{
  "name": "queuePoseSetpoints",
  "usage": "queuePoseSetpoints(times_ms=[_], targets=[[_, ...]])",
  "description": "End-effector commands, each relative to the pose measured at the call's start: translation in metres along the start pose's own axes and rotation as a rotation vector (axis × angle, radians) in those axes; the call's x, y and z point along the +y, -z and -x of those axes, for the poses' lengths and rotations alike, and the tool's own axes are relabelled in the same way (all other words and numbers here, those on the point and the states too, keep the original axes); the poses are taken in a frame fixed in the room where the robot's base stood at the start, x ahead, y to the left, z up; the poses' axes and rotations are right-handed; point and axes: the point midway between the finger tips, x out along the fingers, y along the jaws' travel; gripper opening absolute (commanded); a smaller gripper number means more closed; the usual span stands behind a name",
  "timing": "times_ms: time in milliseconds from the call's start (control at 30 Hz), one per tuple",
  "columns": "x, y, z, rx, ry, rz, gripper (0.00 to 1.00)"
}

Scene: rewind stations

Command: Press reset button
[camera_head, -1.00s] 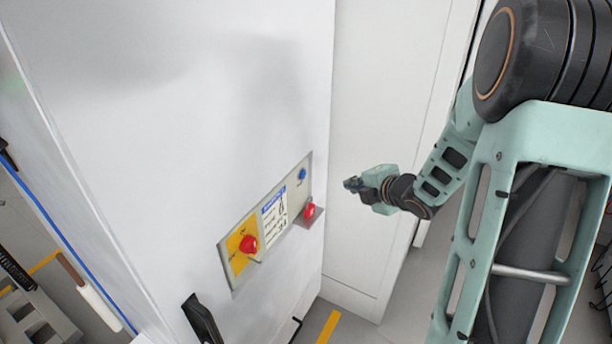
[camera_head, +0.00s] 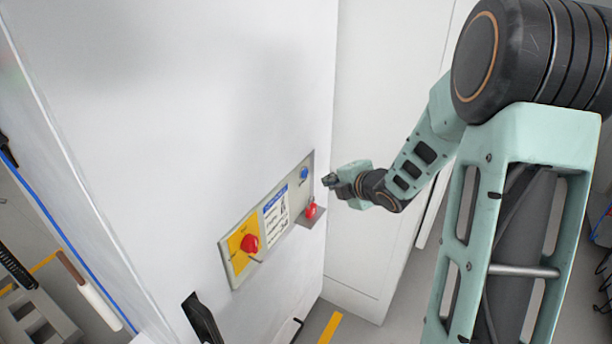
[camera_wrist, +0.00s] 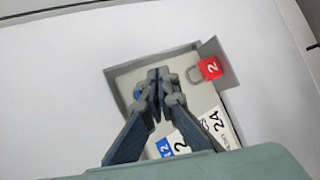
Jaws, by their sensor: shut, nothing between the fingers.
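A small blue button (camera_head: 304,173), which I take to be the reset button, is at the upper right end of the control panel (camera_head: 233,272) on the white cabinet. In the wrist view the blue button (camera_wrist: 138,91) shows only in part beside my fingers, which cover the rest. My gripper (camera_head: 327,181) is shut and empty, a little to the right of the button and apart from it in the head view. In the wrist view the shut fingertips (camera_wrist: 159,72) are over the button's end of the panel; I cannot tell the remaining distance.
A red padlock (camera_head: 312,211) sits on a small ledge below the button; it shows in the wrist view (camera_wrist: 210,68) marked 2. A red knob (camera_head: 249,243) on a yellow plate is at the panel's left end. A black handle (camera_head: 201,320) sticks out below.

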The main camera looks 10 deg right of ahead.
Motion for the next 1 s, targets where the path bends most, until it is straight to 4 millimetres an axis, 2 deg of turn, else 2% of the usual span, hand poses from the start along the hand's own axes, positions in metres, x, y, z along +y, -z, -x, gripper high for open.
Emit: queuePoseSetpoints(times_ms=[100, 300, 1000], targets=[[0.006, 0.008, -0.013, 0.001, -0.001, 0.002, 0.00], [0.014, 0.016, -0.022, 0.000, 0.000, 0.000, 0.00], [0.017, 0.017, -0.024, -0.001, 0.001, -0.001, 0.00]])
